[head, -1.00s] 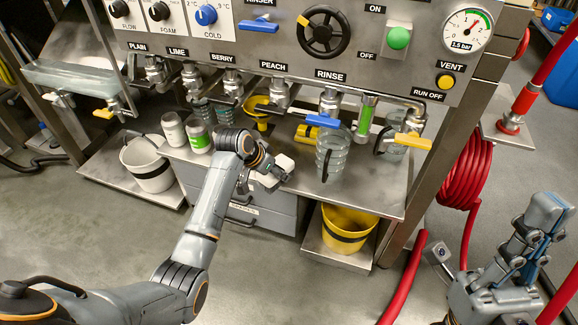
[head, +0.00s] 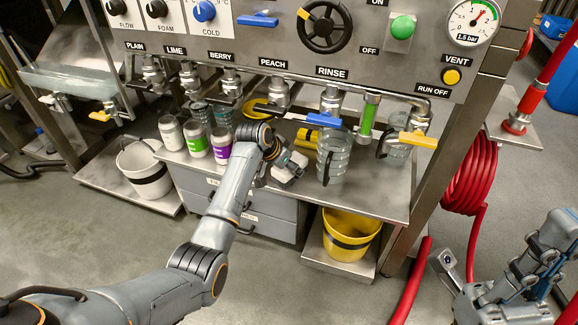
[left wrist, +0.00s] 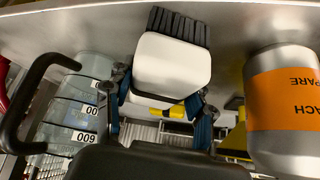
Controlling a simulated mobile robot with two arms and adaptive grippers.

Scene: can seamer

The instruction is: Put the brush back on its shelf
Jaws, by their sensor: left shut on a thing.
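The brush is a white block with black bristles. In the left wrist view the brush (left wrist: 172,68) sits between the fingers of my left gripper (left wrist: 160,108), bristles toward the top of the picture. In the head view my left gripper (head: 284,172) is over the front part of the steel counter (head: 375,200), just left of a clear jug (head: 334,160). Only a small white part of the brush shows there. My right gripper (head: 560,235) is at the lower right, apart from the counter and partly cut off. I cannot tell which surface is the brush's shelf.
White, green and purple labelled cans (head: 196,138) stand at the counter's left. Taps with levers (head: 323,119) hang above. The left wrist view shows an orange-labelled can (left wrist: 285,105) beside the brush. A yellow bucket (head: 349,232) stands below; a red hose (head: 466,180) coils at right.

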